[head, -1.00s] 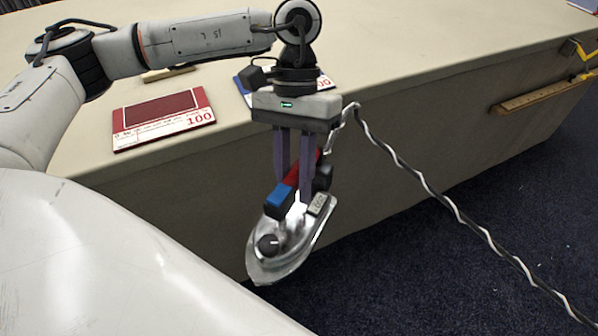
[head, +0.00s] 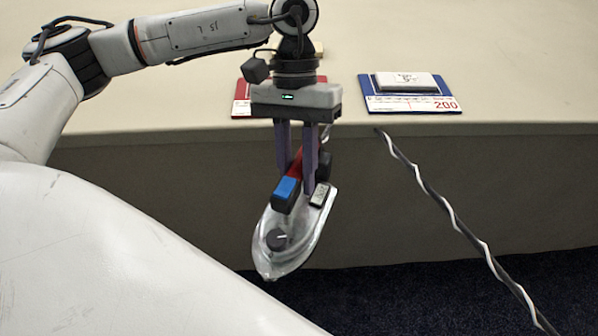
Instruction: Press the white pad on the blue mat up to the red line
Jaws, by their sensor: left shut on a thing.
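My left gripper (head: 297,185) points down and is shut on the handle of an iron (head: 290,240). The iron has a silver body, a dark dial, and a blue and red handle part. It hangs in the air in front of the table's front side, tip toward me. The blue mat (head: 375,104) lies near the table's front edge, right of the gripper, and shows the number 200. The white pad (head: 408,81) lies on it toward the back. I cannot make out a red line on the pad. My right gripper is not in view.
A red mat (head: 241,100) lies on the table (head: 520,60), partly hidden behind my left gripper. A black and white twisted cord (head: 450,210) runs from near the table edge down to the lower right. The table's right part is clear.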

